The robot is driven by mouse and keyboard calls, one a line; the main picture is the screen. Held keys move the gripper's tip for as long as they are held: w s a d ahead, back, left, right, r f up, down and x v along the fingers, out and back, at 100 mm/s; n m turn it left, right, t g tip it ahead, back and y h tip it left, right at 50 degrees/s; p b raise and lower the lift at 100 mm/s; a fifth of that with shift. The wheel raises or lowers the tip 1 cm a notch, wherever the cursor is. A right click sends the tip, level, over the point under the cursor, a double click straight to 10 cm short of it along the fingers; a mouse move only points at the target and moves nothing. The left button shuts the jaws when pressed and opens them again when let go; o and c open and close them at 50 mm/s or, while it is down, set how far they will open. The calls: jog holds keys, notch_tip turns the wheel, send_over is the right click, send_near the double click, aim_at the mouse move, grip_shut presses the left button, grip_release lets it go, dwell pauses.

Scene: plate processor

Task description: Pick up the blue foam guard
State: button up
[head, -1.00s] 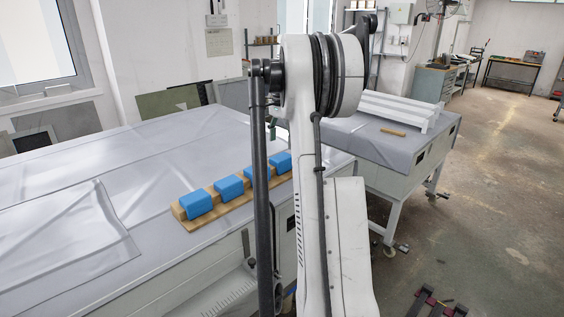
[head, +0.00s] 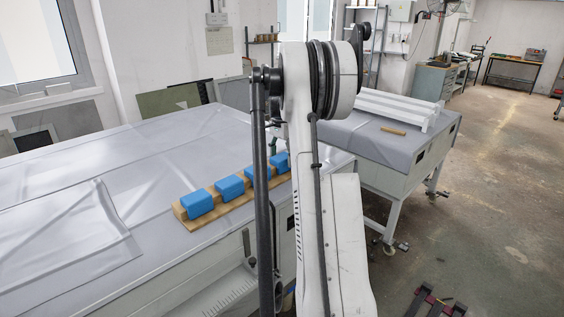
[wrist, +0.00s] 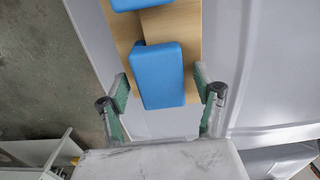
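Several blue foam guards sit in a row on a wooden strip (head: 222,211) along the table edge in the head view. In the wrist view one blue guard (wrist: 160,76) sits at the strip's end, between the two green-padded fingers of my gripper (wrist: 161,84). The fingers are open, one on each side, with visible gaps; the depth between fingertips and guard is hard to tell. A second guard (wrist: 138,4) is cut off at the top of that view. In the head view my arm mostly hides the gripper; a bit of green shows near the farthest guard (head: 280,162).
The grey sheet-covered table (head: 110,165) has a wide clear surface left of the strip. A second table (head: 385,160) at the right holds white rails (head: 395,108) and a small wooden piece (head: 393,131). Floor is visible beside the table edge.

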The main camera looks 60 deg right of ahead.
jog(key=c, duration=1.1)
jog(key=shift+r, duration=0.2)
